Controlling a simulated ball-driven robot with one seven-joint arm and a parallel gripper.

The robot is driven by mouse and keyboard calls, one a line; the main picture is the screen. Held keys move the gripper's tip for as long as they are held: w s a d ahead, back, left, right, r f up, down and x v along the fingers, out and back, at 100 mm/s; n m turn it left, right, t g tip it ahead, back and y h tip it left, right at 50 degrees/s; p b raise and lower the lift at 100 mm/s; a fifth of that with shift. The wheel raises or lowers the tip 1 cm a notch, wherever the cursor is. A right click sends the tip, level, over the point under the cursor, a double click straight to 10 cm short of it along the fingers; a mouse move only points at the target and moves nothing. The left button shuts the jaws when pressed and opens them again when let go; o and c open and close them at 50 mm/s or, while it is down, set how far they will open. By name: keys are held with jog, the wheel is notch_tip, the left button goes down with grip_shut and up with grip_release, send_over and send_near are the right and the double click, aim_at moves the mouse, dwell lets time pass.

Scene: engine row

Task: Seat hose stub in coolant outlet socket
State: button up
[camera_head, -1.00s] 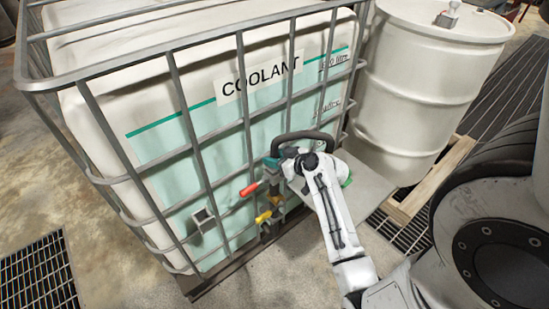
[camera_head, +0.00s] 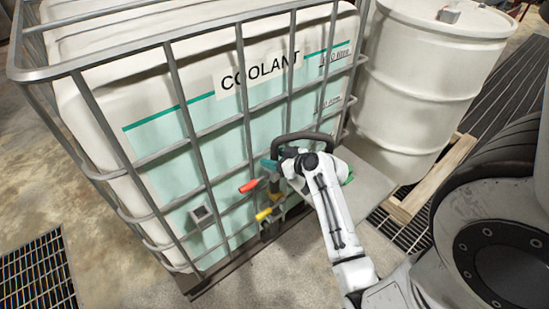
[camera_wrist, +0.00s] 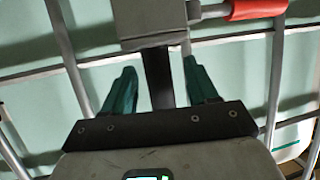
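My gripper (camera_head: 270,165) is at the front of the caged coolant tank (camera_head: 165,143), beside the valve with the red handle (camera_head: 250,185) and yellow handle (camera_head: 264,214). In the wrist view my gripper (camera_wrist: 159,66) has its two teal fingers apart. A dark upright bar (camera_wrist: 158,82) shows between them, with gaps on both sides; I cannot tell whether it is the hose stub. A grey block (camera_wrist: 150,18) is just beyond the fingertips, with the red handle (camera_wrist: 256,8) to its right. The outlet socket is not clearly visible.
Metal cage bars (camera_head: 187,125) surround the tank close to my gripper. A white drum (camera_head: 418,85) stands at the right, near a wooden pallet (camera_head: 432,178). Floor grates (camera_head: 37,275) lie at both sides. Bare floor is at the front left of the tank.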

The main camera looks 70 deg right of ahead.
jog(key=shift+o, duration=0.3)
jog(key=shift+f, duration=0.1)
jog(key=shift+s, duration=0.15)
jog(key=shift+s+a, duration=0.2)
jog(key=shift+s, duration=0.1)
jog(key=v, duration=1)
jog(key=shift+r, duration=0.3)
jog(key=shift+w, duration=0.1)
